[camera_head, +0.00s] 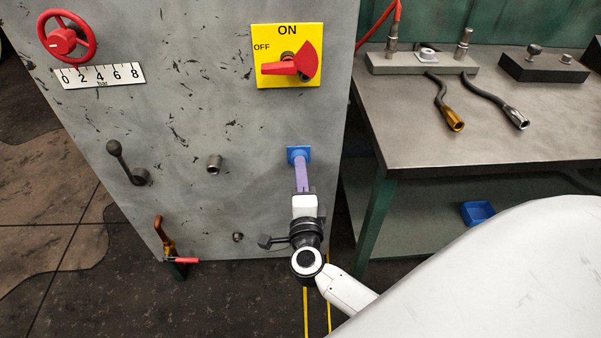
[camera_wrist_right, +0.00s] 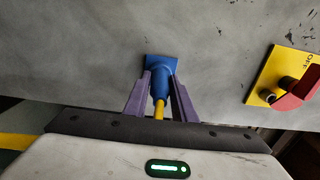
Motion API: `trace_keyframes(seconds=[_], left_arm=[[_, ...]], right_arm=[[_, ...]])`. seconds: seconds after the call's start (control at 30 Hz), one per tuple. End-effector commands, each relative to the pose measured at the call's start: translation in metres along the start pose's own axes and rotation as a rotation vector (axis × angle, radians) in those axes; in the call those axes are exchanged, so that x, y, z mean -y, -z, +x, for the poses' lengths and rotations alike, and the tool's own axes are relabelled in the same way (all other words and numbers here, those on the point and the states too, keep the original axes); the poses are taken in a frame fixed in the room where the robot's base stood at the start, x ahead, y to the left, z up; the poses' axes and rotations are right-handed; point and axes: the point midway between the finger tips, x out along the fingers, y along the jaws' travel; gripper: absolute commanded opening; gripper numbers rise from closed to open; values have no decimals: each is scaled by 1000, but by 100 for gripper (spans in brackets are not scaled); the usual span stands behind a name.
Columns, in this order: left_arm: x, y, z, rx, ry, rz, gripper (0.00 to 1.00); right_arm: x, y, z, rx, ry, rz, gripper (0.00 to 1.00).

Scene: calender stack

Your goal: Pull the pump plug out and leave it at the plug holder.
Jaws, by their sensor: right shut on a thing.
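The pump plug (camera_wrist_right: 160,82) is blue with a yellow cable at its rear. It sits at a square blue socket plate (camera_head: 291,152) low on the right side of the grey panel; the plate also shows in the right wrist view (camera_wrist_right: 161,61). My right gripper (camera_head: 301,168) has its purple fingers on both sides of the plug and is shut on it; the fingers also show in the right wrist view (camera_wrist_right: 160,84). In the head view the fingers hide most of the plug. I cannot surely pick out the plug holder. My left gripper is out of view.
The grey panel (camera_head: 215,115) carries a red handwheel (camera_head: 62,41), a yellow ON/OFF switch (camera_head: 290,67), a black lever (camera_head: 124,160) and pipe stubs. At right stands a bench (camera_head: 480,130) with hoses; a blue bin (camera_head: 477,212) is beneath it.

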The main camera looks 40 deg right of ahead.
Motion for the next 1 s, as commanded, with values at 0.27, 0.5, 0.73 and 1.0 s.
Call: trace_keyframes(seconds=[0.27,0.5,0.73,1.0], left_arm=[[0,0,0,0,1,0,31],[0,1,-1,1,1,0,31],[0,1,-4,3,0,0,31],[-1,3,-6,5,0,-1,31]], right_arm=[[0,0,-2,0,0,0,0],[0,0,-5,0,0,0,0],[0,0,-13,0,-1,1,0],[0,0,-24,1,-1,0,0]])
